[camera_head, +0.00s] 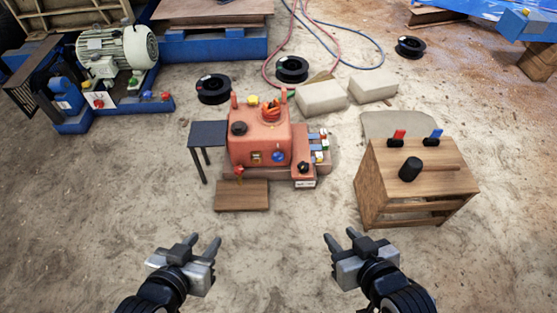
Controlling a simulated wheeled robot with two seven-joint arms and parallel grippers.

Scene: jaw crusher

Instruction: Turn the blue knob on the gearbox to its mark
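The red gearbox (259,137) stands on the floor in the middle of the head view. The blue knob (278,157) is a small round blue spot on its front face, right of a small yellowish plate (256,157). The knob's pointer and its mark are too small to make out. My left gripper (201,245) is at the lower left, short of the gearbox, with its fingers apart and nothing between them. My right gripper (341,241) is at the lower right, also open and empty. Neither gripper touches anything.
A wooden bench (417,183) with a black-headed mallet (411,168) stands on the right. A small dark table (208,134) is left of the gearbox, and a low wooden board (242,196) lies before it. A motor unit (118,50) stands far left. Floor between my grippers is clear.

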